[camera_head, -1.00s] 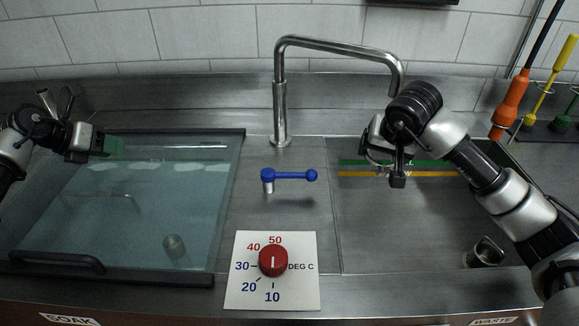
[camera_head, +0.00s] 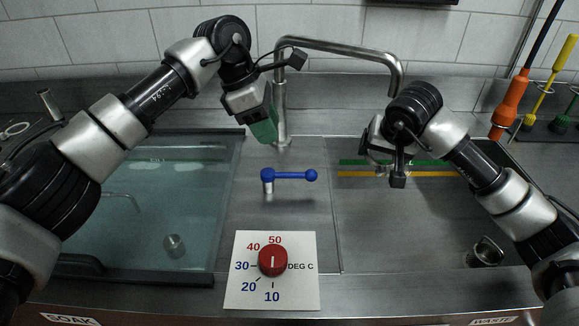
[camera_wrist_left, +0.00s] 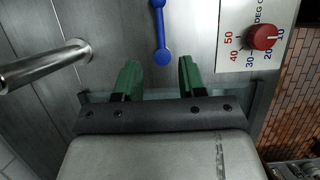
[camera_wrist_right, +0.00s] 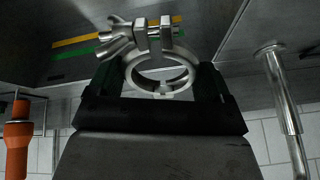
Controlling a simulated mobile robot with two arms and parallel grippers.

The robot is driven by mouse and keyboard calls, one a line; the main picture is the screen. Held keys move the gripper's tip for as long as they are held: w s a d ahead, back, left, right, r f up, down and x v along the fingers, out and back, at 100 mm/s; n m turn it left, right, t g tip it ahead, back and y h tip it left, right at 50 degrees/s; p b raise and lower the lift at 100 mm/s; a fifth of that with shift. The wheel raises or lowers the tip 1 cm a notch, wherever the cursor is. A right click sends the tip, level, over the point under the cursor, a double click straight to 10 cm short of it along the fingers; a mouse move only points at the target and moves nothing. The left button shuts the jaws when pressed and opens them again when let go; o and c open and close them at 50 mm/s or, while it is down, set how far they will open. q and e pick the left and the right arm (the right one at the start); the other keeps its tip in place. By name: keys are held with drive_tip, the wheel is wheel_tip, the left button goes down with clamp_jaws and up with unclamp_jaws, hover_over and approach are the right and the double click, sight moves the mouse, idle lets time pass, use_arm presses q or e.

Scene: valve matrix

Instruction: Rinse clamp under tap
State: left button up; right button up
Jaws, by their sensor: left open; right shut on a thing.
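My right gripper (camera_wrist_right: 160,95) is shut on the metal ring clamp (camera_wrist_right: 188,62), which has a bolt and wing nut. In the head view my right gripper (camera_head: 385,160) is over the right basin, below the tap's outlet; the clamp is mostly hidden there. The steel tap (camera_head: 340,47) arches from the back of the counter to the right, and no water stream shows. The blue tap lever (camera_head: 290,175) points right. My left gripper (camera_head: 264,128), with green fingers, is open and empty behind and above the lever. In the left wrist view the lever (camera_wrist_left: 161,40) lies ahead, apart from the fingers.
A red dial (camera_head: 272,260) on a white temperature plate has its mark toward 50. A glass-lidded soak basin (camera_head: 140,215) is at left. A metal cup (camera_head: 486,252) stands in the right basin (camera_head: 400,235). Orange and yellow-handled tools (camera_head: 511,104) are at back right.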

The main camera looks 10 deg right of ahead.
sight(289, 175)
use_arm(q)
drive_tip(key=x, duration=1.1)
drive_tip(key=shift+d+f, duration=0.1)
clamp_jaws()
